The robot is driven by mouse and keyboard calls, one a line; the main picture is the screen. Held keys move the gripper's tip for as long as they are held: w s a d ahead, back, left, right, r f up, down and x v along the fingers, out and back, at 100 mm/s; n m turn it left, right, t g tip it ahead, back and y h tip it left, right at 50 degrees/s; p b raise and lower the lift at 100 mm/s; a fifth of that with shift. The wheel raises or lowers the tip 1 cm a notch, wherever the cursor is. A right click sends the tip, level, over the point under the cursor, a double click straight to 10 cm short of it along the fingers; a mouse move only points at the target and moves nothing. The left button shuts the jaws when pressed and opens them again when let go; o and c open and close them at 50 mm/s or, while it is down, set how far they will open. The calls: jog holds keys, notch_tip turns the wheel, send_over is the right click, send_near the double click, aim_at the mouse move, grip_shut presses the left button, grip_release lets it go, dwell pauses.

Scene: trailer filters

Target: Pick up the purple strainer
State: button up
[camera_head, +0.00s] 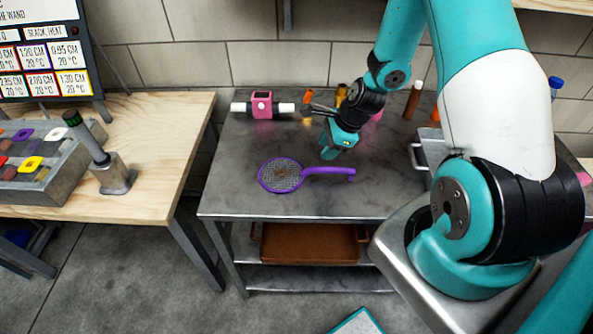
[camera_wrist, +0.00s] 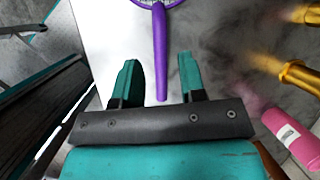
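The purple strainer (camera_head: 281,175) lies flat on the metal table, its round mesh head to the left and its handle (camera_head: 328,171) pointing right. In the wrist view its handle (camera_wrist: 160,55) runs down from the top, with its end in line with the gap between my fingers. My gripper (camera_head: 333,153) is above the table near the handle, pointing down. In the wrist view my gripper (camera_wrist: 157,80) has its two teal fingers apart with nothing held between them. The fingers do not appear to touch the handle.
A pink device (camera_head: 262,105) with white ends stands at the table's back left. Orange and brass items stand behind my gripper. A pink cylinder (camera_wrist: 287,130) lies at right in the wrist view. A metal tray (camera_head: 425,150) is at the table's right. The front left tabletop is clear.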

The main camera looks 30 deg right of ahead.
aim_at(311, 167)
jog(key=p+x, duration=0.1)
jog(key=x, duration=0.5)
jog(key=shift+a, duration=0.1)
jog(key=shift+p+x, duration=1.25)
jog(key=shift+x, duration=1.4)
jog(key=shift+s, duration=0.1)
jog(key=shift+c, duration=0.5)
grip_shut()
